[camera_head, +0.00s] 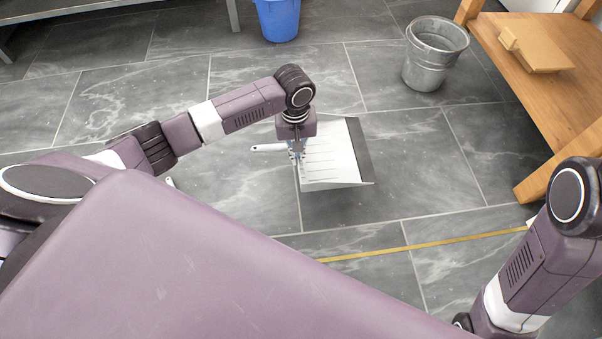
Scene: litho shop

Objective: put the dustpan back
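The white dustpan (333,165) is near the middle of the head view, over the grey tiled floor. Its pale handle (267,148) points left, and its wide edge faces right. A dark patch lies on the floor below and beside it; I cannot tell for certain how high the pan is. My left gripper (296,156) comes down from above where the handle meets the pan. Its fingers look closed on the dustpan there, though they are small and partly hidden. My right arm shows at the right edge, but its gripper is out of view.
A metal bucket (427,67) stands on the floor at upper right, beside a wooden bench (567,85) with a wooden block (537,48) on it. A blue bin (278,18) stands at the top. A yellow line (420,245) crosses the floor. Open floor surrounds the dustpan.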

